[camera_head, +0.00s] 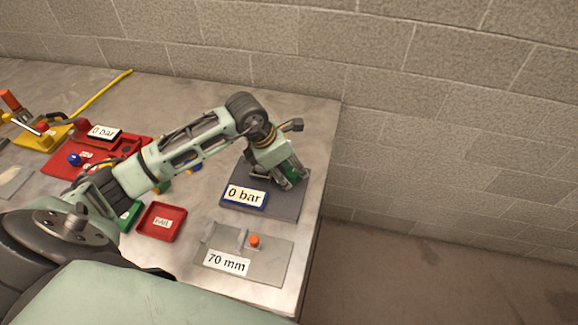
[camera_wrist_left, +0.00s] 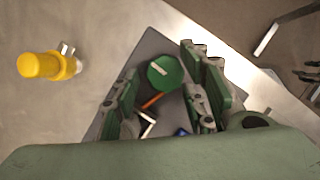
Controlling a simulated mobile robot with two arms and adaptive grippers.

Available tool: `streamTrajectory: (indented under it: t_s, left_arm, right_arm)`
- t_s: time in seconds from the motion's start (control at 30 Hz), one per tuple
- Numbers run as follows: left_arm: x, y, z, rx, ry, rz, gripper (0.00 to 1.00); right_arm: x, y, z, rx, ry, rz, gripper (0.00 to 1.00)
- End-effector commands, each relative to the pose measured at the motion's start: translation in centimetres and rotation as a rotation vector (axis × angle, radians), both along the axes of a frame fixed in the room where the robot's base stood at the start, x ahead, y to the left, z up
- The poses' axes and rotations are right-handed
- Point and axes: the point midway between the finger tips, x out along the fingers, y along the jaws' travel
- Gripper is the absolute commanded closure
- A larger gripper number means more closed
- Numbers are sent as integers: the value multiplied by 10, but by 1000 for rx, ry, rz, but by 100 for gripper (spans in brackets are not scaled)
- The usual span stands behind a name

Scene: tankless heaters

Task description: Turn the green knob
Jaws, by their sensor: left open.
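The green knob (camera_wrist_left: 165,72) is round with a pale bar across its face. In the left wrist view it sits over the dark grey plate (camera_wrist_left: 147,50), between the fingers of my left gripper (camera_wrist_left: 162,88). The fingers are open, one on each side, with a visible gap to the knob. In the head view my left gripper (camera_head: 288,174) points down over the dark plate (camera_head: 284,207) at the table's right end. I cannot tell the knob from the green finger pads there. A "0 bar" display (camera_head: 245,196) stands at the plate's front. My right gripper is not in view.
A grey "70 mm" plate (camera_head: 270,264) with an orange piece (camera_head: 254,240) lies in front. A red tray (camera_head: 163,221) and red station (camera_head: 60,160) lie left. A yellow cylinder (camera_wrist_left: 40,65) shows in the wrist view. A block wall (camera_head: 290,50) stands behind.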

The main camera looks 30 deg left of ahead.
Motion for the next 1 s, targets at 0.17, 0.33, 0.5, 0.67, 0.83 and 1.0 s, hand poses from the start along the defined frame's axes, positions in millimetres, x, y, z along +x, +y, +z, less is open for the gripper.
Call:
streamTrajectory:
  t_s: [0.17, 0.33, 0.5, 0.67, 0.83, 1.0]
  left_arm:
    - [2, -1, -6, 1, -1, 0, 60]
    - [2, -1, -6, 1, -1, 0, 60]
    - [2, -1, -6, 1, -1, 0, 75]
    - [2, 0, -5, 3, -2, 2, 89]
    - [3, 1, -5, 4, -3, 3, 98]
    - [4, 2, -6, 7, -6, -14, 98]
  right_arm:
    - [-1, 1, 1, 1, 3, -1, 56]
    - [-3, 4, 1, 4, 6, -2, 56]
    - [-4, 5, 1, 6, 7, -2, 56]
    - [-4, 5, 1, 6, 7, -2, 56]
    - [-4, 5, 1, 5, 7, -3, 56]
    - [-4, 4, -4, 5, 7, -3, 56]
